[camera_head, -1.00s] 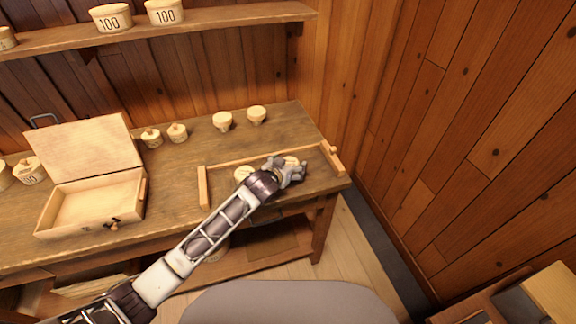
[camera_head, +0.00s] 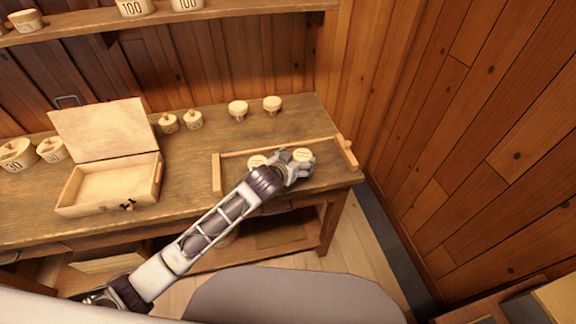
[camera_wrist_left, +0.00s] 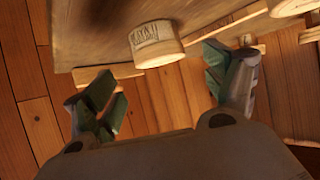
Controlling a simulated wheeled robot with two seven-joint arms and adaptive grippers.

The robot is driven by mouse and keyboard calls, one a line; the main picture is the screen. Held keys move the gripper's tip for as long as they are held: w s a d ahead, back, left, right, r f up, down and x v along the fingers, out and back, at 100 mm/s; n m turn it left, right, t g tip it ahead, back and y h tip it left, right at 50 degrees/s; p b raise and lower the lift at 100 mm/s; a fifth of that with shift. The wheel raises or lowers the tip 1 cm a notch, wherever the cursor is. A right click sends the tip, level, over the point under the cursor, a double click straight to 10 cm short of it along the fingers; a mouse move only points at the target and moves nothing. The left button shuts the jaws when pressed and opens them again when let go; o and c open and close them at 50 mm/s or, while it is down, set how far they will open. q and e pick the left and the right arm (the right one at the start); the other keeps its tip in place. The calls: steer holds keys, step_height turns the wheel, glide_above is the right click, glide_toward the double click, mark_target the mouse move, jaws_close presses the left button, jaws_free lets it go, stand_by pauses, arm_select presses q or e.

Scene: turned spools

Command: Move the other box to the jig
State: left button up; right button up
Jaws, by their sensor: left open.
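The jig (camera_head: 217,175) is a low wooden frame at the right end of the workbench, with a back strip and end pieces. One pale round box (camera_head: 257,161) sits inside it. A second round box (camera_head: 302,155) shows further right, at my left gripper (camera_head: 297,168), whose arm hides part of the jig. In the left wrist view, the fingers (camera_wrist_left: 165,88) are spread apart. A labelled round box (camera_wrist_left: 157,45) lies beyond them, apart from both fingertips. Two more round boxes, one left (camera_head: 238,110) and one right (camera_head: 272,104), stand behind the jig. My right gripper is not in view.
An open wooden case (camera_head: 108,187) with a raised lid stands on the left of the workbench (camera_head: 190,160). Numbered tubs (camera_head: 16,155) are at far left. A shelf (camera_head: 235,12) with tubs hangs above.

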arm_select(q)
steer(key=v, duration=0.6)
steer(key=shift+s+r, duration=0.15)
steer(key=shift+s, duration=0.1)
steer(key=shift+a, duration=0.15)
stand_by(0.4)
